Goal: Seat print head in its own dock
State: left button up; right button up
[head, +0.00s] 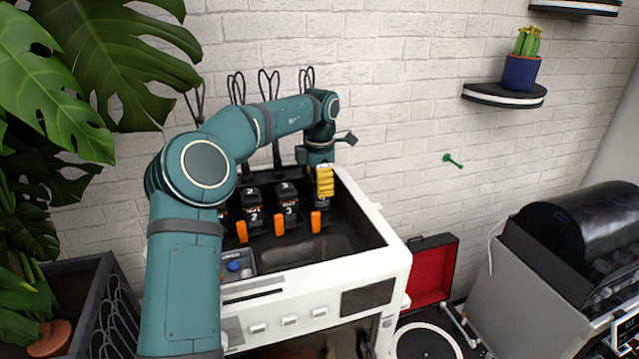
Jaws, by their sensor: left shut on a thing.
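My left gripper (325,182), with yellow fingers, is shut on a black print head (321,202) with an orange tab, at the right end of a row in the open top of the white printer (330,257). The fingers hide much of this head, and I cannot tell whether it is fully in its dock. Beside it on the left stand similar heads marked 3 (287,205) and 2 (252,211). Another head at the left end is mostly hidden by my left arm. My right gripper is not in view.
A small tray (240,265) with a blue item sits at the printer's front left. A red-lined black case (432,272) stands open to the right. A large plant (50,110) crowds the left side. A shelf (505,95) holds a potted cactus (522,65).

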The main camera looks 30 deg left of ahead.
pick_arm(q)
jog(key=shift+f, duration=0.95)
dwell(0.6)
dwell(0.4)
jog(key=o, duration=1.4)
jog(key=shift+r, duration=0.1)
jog(key=shift+o, duration=0.2)
notch_tip(320, 180, up, 12)
jog(key=shift+f, duration=0.1)
jog(key=shift+d, duration=0.1)
